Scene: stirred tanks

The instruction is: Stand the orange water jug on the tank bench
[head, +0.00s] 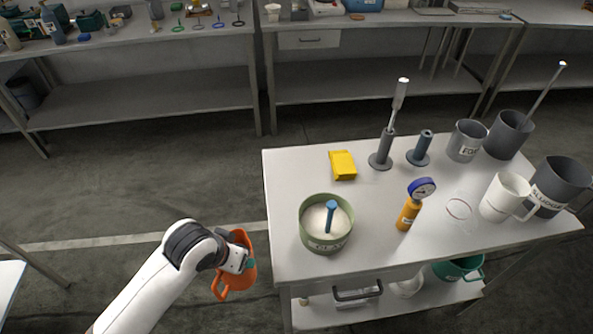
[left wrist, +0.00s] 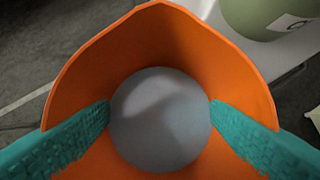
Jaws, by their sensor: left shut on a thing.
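The orange water jug (head: 241,264) hangs off the left edge of the tank bench (head: 290,172), over the floor, in the head view. My left gripper (head: 247,263) is shut on the jug and partly covers it. In the left wrist view the orange jug (left wrist: 160,40) fills the middle, with a round grey-white area at its bottom. The teal fingers of my left gripper (left wrist: 160,120) reach in from both sides and touch the jug. My right gripper is in neither view.
A green labelled tank (head: 313,242) with a blue-handled item stands near the bench's left front. Bare bench lies left of the yellow box.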

